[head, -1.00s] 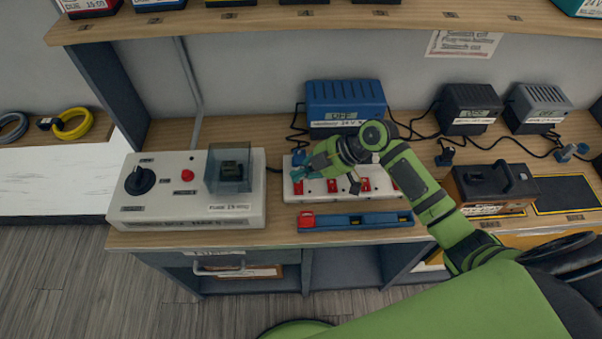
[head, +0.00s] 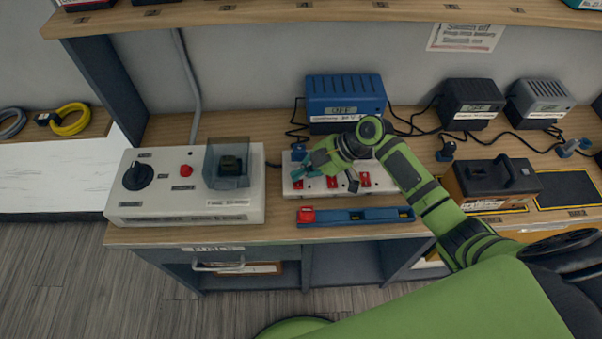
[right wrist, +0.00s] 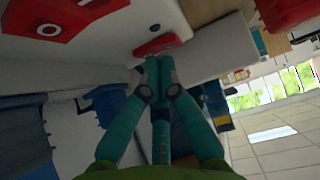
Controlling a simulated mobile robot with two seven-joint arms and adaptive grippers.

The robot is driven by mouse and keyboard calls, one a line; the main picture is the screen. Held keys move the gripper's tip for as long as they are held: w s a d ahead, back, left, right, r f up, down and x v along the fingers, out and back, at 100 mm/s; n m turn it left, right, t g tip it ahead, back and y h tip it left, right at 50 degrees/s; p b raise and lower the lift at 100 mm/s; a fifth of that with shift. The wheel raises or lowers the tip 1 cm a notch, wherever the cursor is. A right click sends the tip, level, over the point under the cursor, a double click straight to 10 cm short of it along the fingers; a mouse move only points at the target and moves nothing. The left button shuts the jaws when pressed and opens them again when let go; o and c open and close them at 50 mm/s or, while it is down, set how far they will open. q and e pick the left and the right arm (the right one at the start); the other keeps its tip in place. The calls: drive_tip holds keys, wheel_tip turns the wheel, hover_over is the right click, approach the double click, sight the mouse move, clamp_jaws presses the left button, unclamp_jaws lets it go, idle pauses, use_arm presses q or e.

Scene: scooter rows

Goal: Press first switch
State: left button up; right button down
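A white power strip (head: 384,186) lies on the bench in front of a blue charger. It carries a row of red switches: the leftmost (head: 298,185), a middle one (head: 332,182) and one further right (head: 365,179). My right gripper (head: 300,173) is over the strip's left end, close to the leftmost switch. In the right wrist view its teal fingers (right wrist: 158,63) are drawn together, with nothing between them, their tips at or just short of a red switch (right wrist: 160,44). Contact cannot be told. Another red switch (right wrist: 48,28) shows at upper left. My left gripper is not in view.
The blue charger (head: 345,98) reading OFF stands behind the strip. A blue bar with a red end (head: 360,217) lies in front. A white tester box (head: 150,205) is at left. A dark box with a handle (head: 492,182) is at right. A shelf (head: 270,19) hangs above.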

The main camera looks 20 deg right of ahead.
drive_tip(key=shift+s, duration=0.2)
drive_tip(key=shift+s+a+p, duration=0.15)
drive_tip(key=shift+s+p, duration=0.4)
drive_tip(key=shift+s, duration=0.05)
drive_tip(key=shift+s+a+f, duration=0.1)
drive_tip(key=shift+s, duration=0.1)
